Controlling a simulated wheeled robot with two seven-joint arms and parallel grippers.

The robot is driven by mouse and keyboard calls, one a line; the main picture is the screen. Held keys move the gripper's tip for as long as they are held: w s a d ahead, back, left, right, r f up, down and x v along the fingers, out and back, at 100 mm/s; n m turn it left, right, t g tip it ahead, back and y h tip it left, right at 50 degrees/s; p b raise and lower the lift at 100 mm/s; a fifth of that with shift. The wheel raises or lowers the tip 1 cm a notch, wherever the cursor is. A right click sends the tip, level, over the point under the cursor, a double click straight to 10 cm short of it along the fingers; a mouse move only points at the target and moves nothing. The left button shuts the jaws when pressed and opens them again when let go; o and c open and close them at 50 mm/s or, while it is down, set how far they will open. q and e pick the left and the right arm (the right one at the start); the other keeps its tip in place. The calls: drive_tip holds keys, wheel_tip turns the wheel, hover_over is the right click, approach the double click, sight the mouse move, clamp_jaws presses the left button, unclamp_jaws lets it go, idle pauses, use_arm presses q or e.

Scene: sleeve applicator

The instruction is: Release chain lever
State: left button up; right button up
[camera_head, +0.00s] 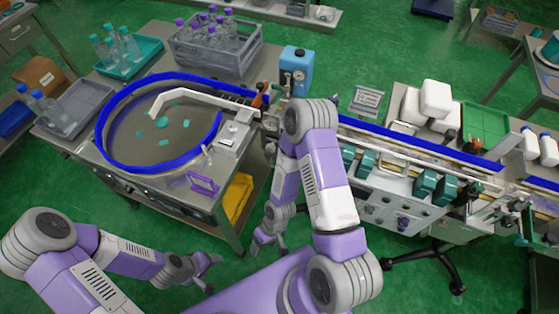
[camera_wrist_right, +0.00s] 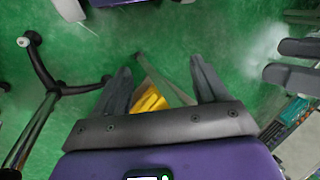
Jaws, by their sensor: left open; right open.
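I cannot tell which part is the chain lever. The sleeve applicator machine (camera_head: 392,190) has a conveyor, teal blocks and a panel of knobs on its front. A small orange-red part (camera_head: 260,96) stands at the right end of the rotary table's rail. My right gripper (camera_head: 268,246) hangs low beside the table, away from the machine; its arm hides part of the machine. In the right wrist view its fingers (camera_wrist_right: 160,82) are apart with nothing between them but floor and a yellow bin behind. My left gripper (camera_head: 210,272) is open and empty, low in front of the table.
A round table with a blue rim (camera_head: 104,128) holds teal caps. A purple handle (camera_head: 202,183) is at its front. A bottle crate (camera_head: 216,57) and a blue container (camera_head: 295,72) stand behind. A yellow bin (camera_head: 237,197) sits below; a chair base (camera_head: 440,262) stands on the right floor.

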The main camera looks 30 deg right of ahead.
sight(270, 148)
drive_tip(key=s+d+f+n+g+h+b, duration=0.45)
drive_tip(key=d+f+n+h, duration=0.3)
drive_tip(key=n, duration=0.35)
drive_tip(key=w+d+r+n+t+h+b, duration=0.1)
drive_tip(key=w+d+n+t+h+b, duration=0.2)
drive_tip(key=w+d+n+h, duration=0.45)
drive_tip(key=w+r+n+t+h+b, duration=0.1)
drive_tip(key=w+r+n+t+h, duration=0.35)
drive_tip(key=w, duration=0.45)
drive_tip(key=w+r+n+t+h+b, duration=0.1)
drive_tip(key=w+r+n+t+b, duration=0.15)
drive_tip(key=w+r+t, duration=0.4)
drive_tip(key=shift+y, duration=0.25)
drive_tip(key=x, duration=0.2)
drive_tip(key=w+x, duration=0.1)
drive_tip(key=x, duration=0.2)
drive_tip(key=a+x, duration=0.1)
drive_tip(key=x, duration=0.2)
drive_tip(key=shift+w+d+f+b, duration=0.1)
drive_tip(key=shift+w+f+b, duration=0.25)
drive_tip(key=shift+f, duration=0.05)
use_arm(q)
wheel_tip(270, 148, down, 13)
drive_tip(key=shift+w+d, duration=0.2)
drive_tip(key=shift+w, duration=0.1)
drive_tip(key=shift+r, duration=0.1)
